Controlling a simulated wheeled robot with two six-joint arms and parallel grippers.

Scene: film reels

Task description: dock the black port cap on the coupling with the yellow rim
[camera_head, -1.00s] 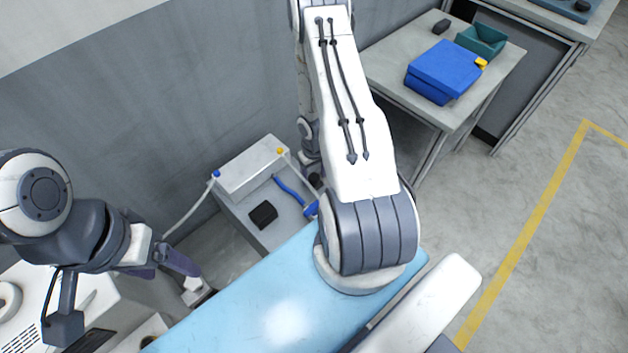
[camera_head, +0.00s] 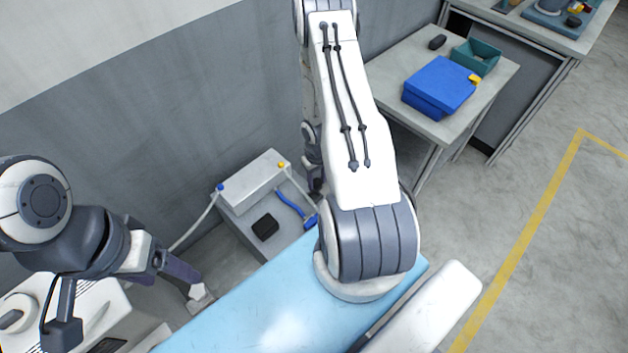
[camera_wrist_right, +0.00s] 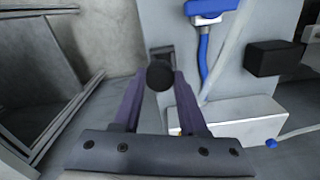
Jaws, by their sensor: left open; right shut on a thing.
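My right gripper (camera_wrist_right: 159,80) is shut on the black port cap (camera_wrist_right: 159,74), a dark round piece between its purple fingertips in the right wrist view. In the head view my right arm hides most of that gripper. The yellow-rimmed coupling (camera_head: 281,165) is on the top of a pale box (camera_head: 250,185) by the wall, with a pale hose at it. In the right wrist view my finger covers most of the yellow. My left gripper (camera_head: 190,281) is open at the left, away from the pale box; its fingertips are hard to make out.
A blue coupling (camera_head: 220,187) with a hose is at the box's other end. A black block (camera_head: 265,227) and a blue-handled tool (camera_head: 292,205) lie on the grey surface before it. A light blue surface (camera_head: 265,310) is in front. A side table (camera_head: 482,98) holds a blue case (camera_head: 438,86).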

